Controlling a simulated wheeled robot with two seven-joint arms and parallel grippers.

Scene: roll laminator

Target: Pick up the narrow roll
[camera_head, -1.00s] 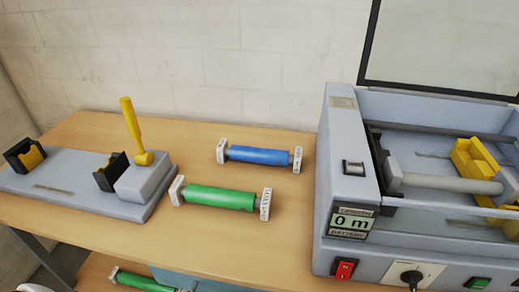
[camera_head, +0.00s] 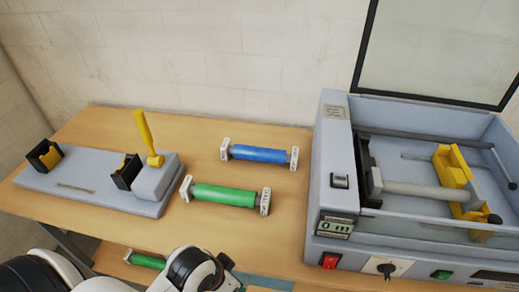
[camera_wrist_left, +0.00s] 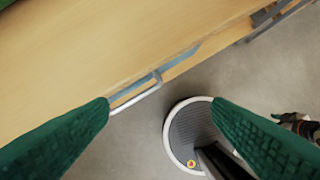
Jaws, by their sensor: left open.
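A blue roll (camera_head: 259,154) with white end blocks lies on the wooden table, left of the laminator. A green roll (camera_head: 224,195) with white end blocks lies in front of it and looks a little longer and thicker. My right gripper is not seen.
The grey laminator (camera_head: 335,190) stands at the right with its lid raised and a yellow holder (camera_head: 452,172) inside. A grey fixture (camera_head: 85,192) with a yellow lever (camera_head: 144,133) stands at the left. A drawer handle (camera_wrist_left: 136,97) juts from the table front.

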